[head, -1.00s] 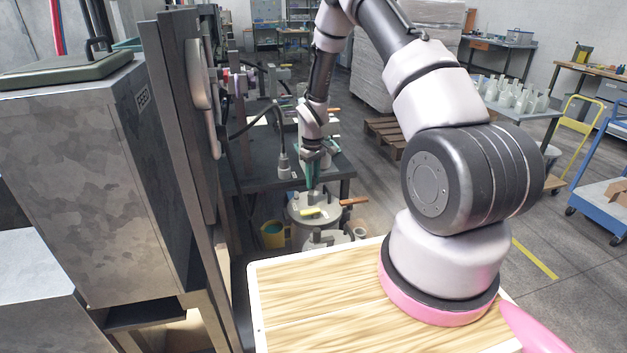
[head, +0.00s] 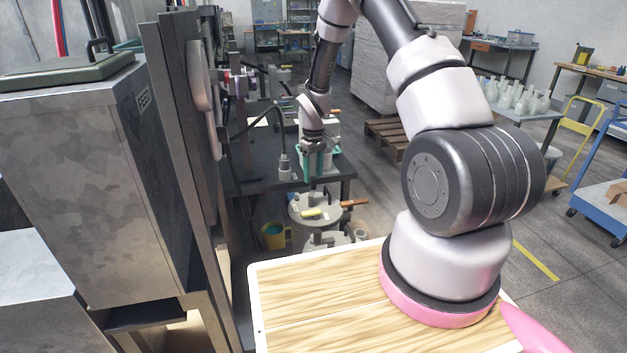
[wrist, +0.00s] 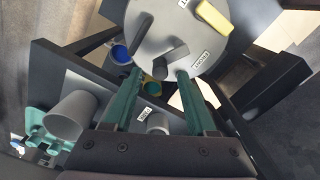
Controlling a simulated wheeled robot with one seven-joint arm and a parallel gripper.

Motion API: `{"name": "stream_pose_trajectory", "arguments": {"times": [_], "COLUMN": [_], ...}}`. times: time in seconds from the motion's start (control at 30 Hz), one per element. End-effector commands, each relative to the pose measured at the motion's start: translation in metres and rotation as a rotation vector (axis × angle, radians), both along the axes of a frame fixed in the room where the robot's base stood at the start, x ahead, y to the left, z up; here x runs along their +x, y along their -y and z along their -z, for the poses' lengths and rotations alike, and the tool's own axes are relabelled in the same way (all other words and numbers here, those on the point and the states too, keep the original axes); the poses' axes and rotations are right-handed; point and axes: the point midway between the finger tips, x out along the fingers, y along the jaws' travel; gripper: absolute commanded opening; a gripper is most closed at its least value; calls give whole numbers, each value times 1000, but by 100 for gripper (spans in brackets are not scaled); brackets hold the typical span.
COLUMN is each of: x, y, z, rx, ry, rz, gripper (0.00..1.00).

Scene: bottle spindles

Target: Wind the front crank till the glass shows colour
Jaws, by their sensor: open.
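A round grey disc (head: 300,204) with upright parts on it stands low beyond the wooden top; it also shows in the wrist view (wrist: 195,38). A label that seems to read FRONT (wrist: 202,60) lies on its near edge. Close to it a short dark grey post (wrist: 171,52) rises from the disc. A brown handle (head: 353,203) sticks out to the right in the head view. My gripper (head: 316,178) is open and empty above the disc; in the wrist view its green fingers (wrist: 160,72) stand either side of the post's line, apparently not touching it. I cannot make out the glass.
A yellow block (wrist: 214,18) lies on the disc. A dark bench (head: 262,170) with equipment stands behind. A yellow container (head: 272,234) is on the left below. A grey cup (wrist: 70,115) shows in the wrist view. A tall metal frame (head: 180,150) bounds the left.

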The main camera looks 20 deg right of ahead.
Motion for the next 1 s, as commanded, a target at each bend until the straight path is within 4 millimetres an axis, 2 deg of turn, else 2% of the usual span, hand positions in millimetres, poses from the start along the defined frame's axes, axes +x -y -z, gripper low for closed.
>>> {"name": "stream_pose_trajectory", "arguments": {"times": [0.03,0.2,0.4,1.0], "x": [1,1,1,1], "y": [0,0,0,0], "z": [-13,-47,-71,-75], "rx": [0,1,0,0], "ry": [4,5,2,1], "rz": [0,-1,0,0], "gripper": [57,57,57,57]}}
